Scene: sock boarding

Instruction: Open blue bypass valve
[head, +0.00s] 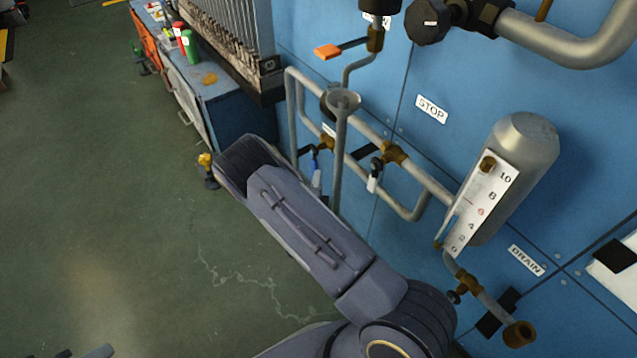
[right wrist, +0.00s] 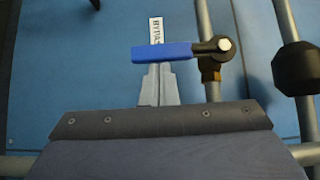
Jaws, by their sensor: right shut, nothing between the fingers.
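The blue valve handle (right wrist: 162,52) lies level in the right wrist view, pointing left from its dark hub (right wrist: 222,44) on a brass fitting beside an upright pipe. A white label (right wrist: 155,30), reading BYPA and partly hidden, is behind it. My right gripper (right wrist: 158,78) is shut and empty, its tips at the handle's lower edge; I cannot tell whether they touch. In the head view the blue handle (head: 313,163) is small, with the grey fingers (head: 317,182) just below it. Small grey tips at the bottom left edge may be my left gripper, too cut off to judge.
A white-handled valve (head: 374,175) is close on the right, and a cylinder gauge (head: 510,175) stands farther right. An orange-handled valve (head: 328,51) is above. Grey pipes (head: 298,125) surround the blue handle. A workbench (head: 222,92) stands behind. The floor (head: 110,200) at left is clear.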

